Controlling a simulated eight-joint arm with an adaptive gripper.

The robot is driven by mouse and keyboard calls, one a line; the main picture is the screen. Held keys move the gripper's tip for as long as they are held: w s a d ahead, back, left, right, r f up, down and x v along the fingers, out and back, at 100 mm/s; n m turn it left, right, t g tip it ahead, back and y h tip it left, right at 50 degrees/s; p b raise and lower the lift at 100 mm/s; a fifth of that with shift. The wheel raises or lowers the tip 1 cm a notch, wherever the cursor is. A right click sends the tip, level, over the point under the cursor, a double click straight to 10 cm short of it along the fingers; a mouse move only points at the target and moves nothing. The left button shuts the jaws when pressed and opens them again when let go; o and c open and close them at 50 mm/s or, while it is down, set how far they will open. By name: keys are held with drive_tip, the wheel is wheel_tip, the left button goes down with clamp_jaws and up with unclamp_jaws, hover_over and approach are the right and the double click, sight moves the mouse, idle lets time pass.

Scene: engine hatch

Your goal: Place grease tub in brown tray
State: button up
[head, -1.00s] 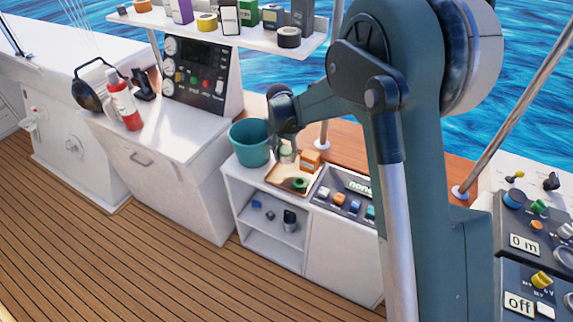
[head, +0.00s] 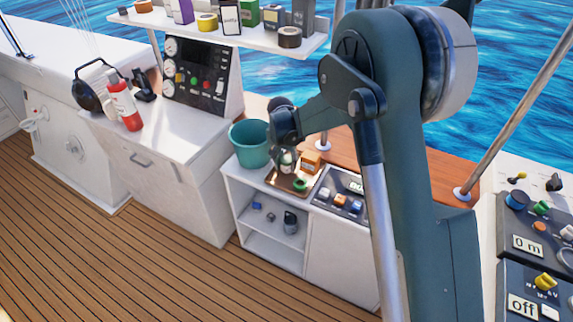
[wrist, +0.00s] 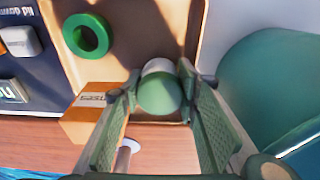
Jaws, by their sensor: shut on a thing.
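The grease tub (wrist: 160,92) is a small pale cylinder with a green top, seen from above in the wrist view. My gripper (wrist: 159,78) is shut on it, one finger on each side. The brown tray (wrist: 130,30) lies beneath the tub, which is near one end of the tray. I cannot tell whether the tub touches the tray floor. In the head view the tray (head: 283,184) sits on the white cabinet, and my gripper (head: 286,158) is over its back part, largely hiding the tub.
A green ring (wrist: 86,35) lies in the tray. An orange-brown box (wrist: 88,112) stands beside my left finger. A teal bucket (head: 250,145) stands close left of the tray in the head view. A control panel (head: 338,198) is on its right. A loaded shelf (head: 265,38) hangs behind.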

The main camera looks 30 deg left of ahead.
sight(285, 162)
drive_tip(key=shift+f, duration=0.1)
drive_tip(key=o, duration=0.6)
drive_tip(key=shift+o, duration=0.2)
drive_tip(key=shift+r, duration=0.2)
drive_tip(key=r, duration=0.4)
drive_tip(key=s+r+p, duration=0.1)
drive_tip(key=r, duration=0.3)
drive_tip(key=r+p, duration=0.1)
drive_tip(key=r, duration=0.2)
drive_tip(key=shift+s+r, duration=0.4)
idle(0.3)
